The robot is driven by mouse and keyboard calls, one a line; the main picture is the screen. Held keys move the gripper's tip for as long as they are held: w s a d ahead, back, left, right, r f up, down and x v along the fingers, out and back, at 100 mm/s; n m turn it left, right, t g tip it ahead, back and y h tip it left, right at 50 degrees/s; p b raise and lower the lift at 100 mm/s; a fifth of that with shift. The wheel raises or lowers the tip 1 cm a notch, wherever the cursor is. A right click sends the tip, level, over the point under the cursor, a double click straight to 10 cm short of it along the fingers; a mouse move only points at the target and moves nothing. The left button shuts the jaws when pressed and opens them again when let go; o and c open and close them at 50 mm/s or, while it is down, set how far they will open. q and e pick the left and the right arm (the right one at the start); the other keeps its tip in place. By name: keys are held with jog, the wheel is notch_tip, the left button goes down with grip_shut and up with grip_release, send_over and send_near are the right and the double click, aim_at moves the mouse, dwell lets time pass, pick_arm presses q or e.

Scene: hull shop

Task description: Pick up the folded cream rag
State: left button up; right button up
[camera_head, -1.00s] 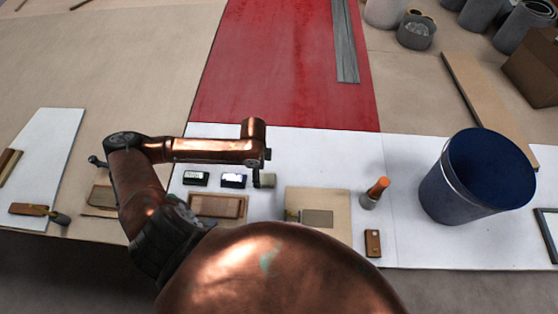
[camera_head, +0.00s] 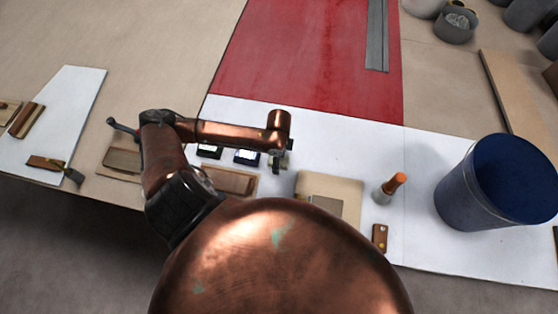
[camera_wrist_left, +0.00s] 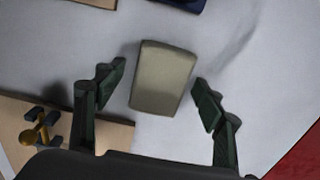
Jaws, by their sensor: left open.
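The folded cream rag (camera_wrist_left: 162,78) shows in the left wrist view as a thick, pale, rounded-edged block on the white surface. It lies between the two spread green-black fingers of my left gripper (camera_wrist_left: 157,84), with a gap on each side. In the head view my left gripper (camera_head: 282,160) points down over the white sheet, right of two small dark boxes. There the gripper mostly hides the rag. I cannot tell the exact height of the fingertips above the surface. My right gripper is not in view.
Two dark boxes with pale tops (camera_head: 246,157) stand just left of the gripper. A brown tray (camera_head: 238,182) and a tan board (camera_head: 345,188) lie nearer. An orange-handled tool (camera_head: 390,187) and a blue bucket (camera_head: 498,180) stand right. The red panel (camera_head: 310,60) behind is mostly clear.

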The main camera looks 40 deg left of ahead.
pick_arm(q)
jog(key=shift+r, duration=0.1)
jog(key=c, duration=1.3)
jog(key=shift+c, duration=0.2)
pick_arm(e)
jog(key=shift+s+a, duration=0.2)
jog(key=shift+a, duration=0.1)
